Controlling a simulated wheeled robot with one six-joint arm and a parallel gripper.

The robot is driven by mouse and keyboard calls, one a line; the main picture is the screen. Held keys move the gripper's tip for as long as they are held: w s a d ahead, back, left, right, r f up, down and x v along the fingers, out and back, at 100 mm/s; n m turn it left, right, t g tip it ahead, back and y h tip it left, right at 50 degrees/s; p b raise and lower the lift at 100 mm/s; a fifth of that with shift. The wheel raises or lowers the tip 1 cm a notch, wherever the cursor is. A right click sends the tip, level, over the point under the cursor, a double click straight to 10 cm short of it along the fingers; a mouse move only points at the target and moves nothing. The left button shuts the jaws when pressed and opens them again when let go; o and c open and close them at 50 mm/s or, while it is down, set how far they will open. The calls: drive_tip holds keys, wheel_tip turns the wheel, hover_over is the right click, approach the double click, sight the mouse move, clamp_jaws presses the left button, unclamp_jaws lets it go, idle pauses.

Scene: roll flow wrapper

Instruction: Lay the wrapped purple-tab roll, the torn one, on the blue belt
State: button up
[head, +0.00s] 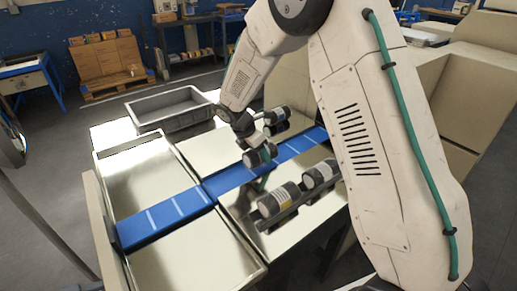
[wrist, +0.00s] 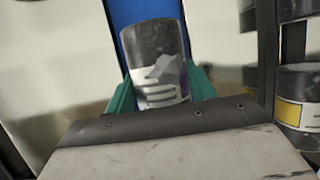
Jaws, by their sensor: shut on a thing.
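A ragged grey patch, like a tear, shows on the label. In the head view the held roll (head: 260,156) is at the blue belt (head: 165,215), under my arm. In the wrist view the belt (wrist: 122,12) lies behind the roll. I cannot tell whether the roll touches the belt.
A rack (head: 296,210) with a yellow-label roll (head: 279,199) and another roll (head: 319,174) stands on the near side of the belt. More rolls (head: 277,116) stand on the far side. A grey crate (head: 170,108) sits at the back. The belt's left part is clear.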

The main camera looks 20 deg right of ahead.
drive_tip(key=shift+f, duration=0.7)
idle(0.4)
drive_tip(key=o, duration=1.3)
drive_tip(key=shift+v, duration=3.95)
drive_tip(key=shift+s+m, duration=0.25)
drive_tip(key=shift+m, duration=0.55)
drive_tip(key=s+d+r+m+y, duration=0.1)
drive_tip(key=s+r+m, duration=0.5)
drive_tip(key=s, duration=0.6)
drive_tip(key=s+d+r+m+t+y, duration=0.1)
drive_tip(key=s+r+m, duration=0.4)
drive_tip(key=s, duration=0.8)
drive_tip(key=s+d+r+m+y, duration=0.2)
drive_tip(key=s+d+r+m, duration=0.2)
drive_tip(key=s+m, duration=0.5)
drive_tip(key=s+r, duration=0.2)
drive_tip(key=s, duration=0.1)
drive_tip(key=shift+s+d+r+y, duration=0.3)
drive_tip(key=shift+s+r+y, duration=0.05)
drive_tip(key=shift+y, duration=0.05)
